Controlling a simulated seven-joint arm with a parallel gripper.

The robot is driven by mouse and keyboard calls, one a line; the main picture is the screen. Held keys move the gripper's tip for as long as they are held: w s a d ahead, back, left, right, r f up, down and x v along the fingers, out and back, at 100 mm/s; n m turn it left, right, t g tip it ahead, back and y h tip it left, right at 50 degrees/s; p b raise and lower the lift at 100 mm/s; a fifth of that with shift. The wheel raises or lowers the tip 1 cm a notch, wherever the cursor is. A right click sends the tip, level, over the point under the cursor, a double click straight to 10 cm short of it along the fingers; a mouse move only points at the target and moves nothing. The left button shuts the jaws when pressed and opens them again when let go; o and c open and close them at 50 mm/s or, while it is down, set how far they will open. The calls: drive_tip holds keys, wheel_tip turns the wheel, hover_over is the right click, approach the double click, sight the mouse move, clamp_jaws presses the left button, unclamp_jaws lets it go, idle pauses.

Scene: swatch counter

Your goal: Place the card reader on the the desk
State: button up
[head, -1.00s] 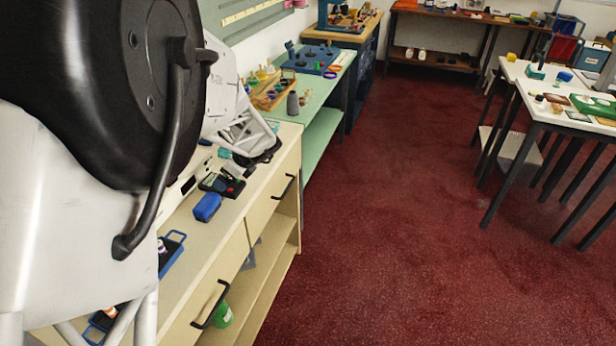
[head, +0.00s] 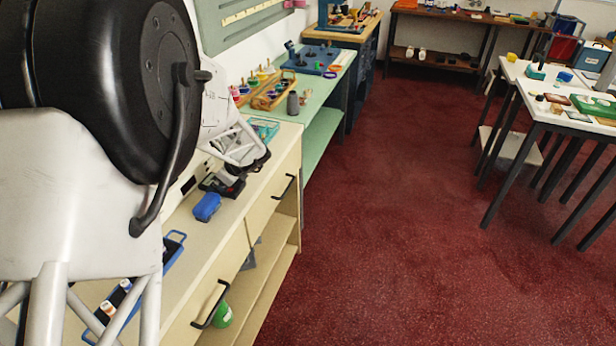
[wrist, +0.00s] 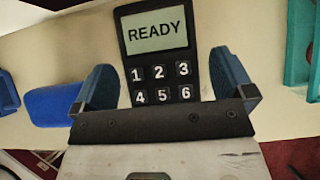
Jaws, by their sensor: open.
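The card reader (wrist: 156,68) is a dark slab with a pale screen reading READY and white number keys. In the wrist view it lies between my gripper's two blue fingers (wrist: 162,80), with a gap on each side, its screen end reaching beyond them. My gripper is open and holds nothing. In the head view my gripper (head: 240,166) is low over the cream counter (head: 205,258). The dark card reader (head: 221,186) is partly hidden beneath it there. I cannot tell which surface is the desk.
A blue block (head: 207,207) lies close to the reader; the wrist view shows it left of the fingers (wrist: 52,104). A teal tray (head: 264,128) is behind my gripper. A blue tray (head: 172,250) sits nearer. A white table (head: 540,108) stands across open red floor (head: 400,220).

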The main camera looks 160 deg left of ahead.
idle(0.4)
drive_tip(key=c, duration=1.1)
drive_tip(key=shift+r, duration=0.1)
wheel_tip(320, 180, up, 10)
idle(0.7)
drive_tip(key=shift+f, duration=4.95)
